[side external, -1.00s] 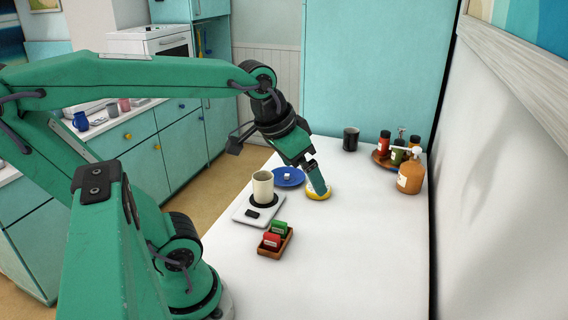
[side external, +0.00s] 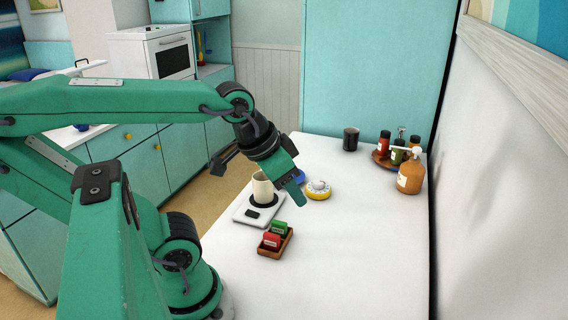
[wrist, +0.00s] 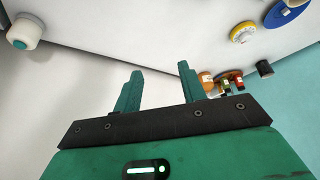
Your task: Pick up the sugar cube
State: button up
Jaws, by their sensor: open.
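My gripper (side external: 297,194) is open and empty, held above the table between the mug and the yellow dial. In the wrist view its two fingers (wrist: 160,70) stand apart with nothing between them. The blue plate (side external: 300,177) is mostly hidden behind my gripper in the side view. In the wrist view the plate (wrist: 285,17) shows at the top right, away from the fingers. A small white patch, perhaps the sugar cube (wrist: 294,3), shows on it at the picture's edge. The cube is hidden in the side view.
A cream mug (side external: 262,187) stands on a white scale (side external: 240,213) left of my gripper. A yellow dial (side external: 319,192) is just right. A wooden tray (side external: 268,251) with red and green items is nearer. A dark cup (side external: 350,139) and bottles (side external: 409,172) stand farther back.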

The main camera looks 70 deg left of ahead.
jog(key=shift+w+r, duration=0.1)
jog(key=w+a+n+g+y, duration=0.1)
jog(key=w+a+n+g, duration=0.2)
jog(key=w+a+n, duration=1.3)
jog(key=a+f+n+g, duration=0.1)
jog(key=a+f+n, duration=0.3)
jog(key=a, duration=0.4)
jog(key=w+a+f+n, duration=0.1)
jog(key=a+f+n, duration=0.3)
jog(key=a+f, duration=0.3)
jog(key=a+f+n+g+h, duration=0.1)
jog(key=a+f+n, duration=0.4)
jog(key=a, duration=0.4)
jog(key=shift+w+a+f+g, duration=0.15)
jog(key=shift+w+a+g, duration=0.1)
jog(key=shift+g, duration=0.05)
jog(key=shift+f, duration=1.3)
jog(key=shift+f, duration=0.1)
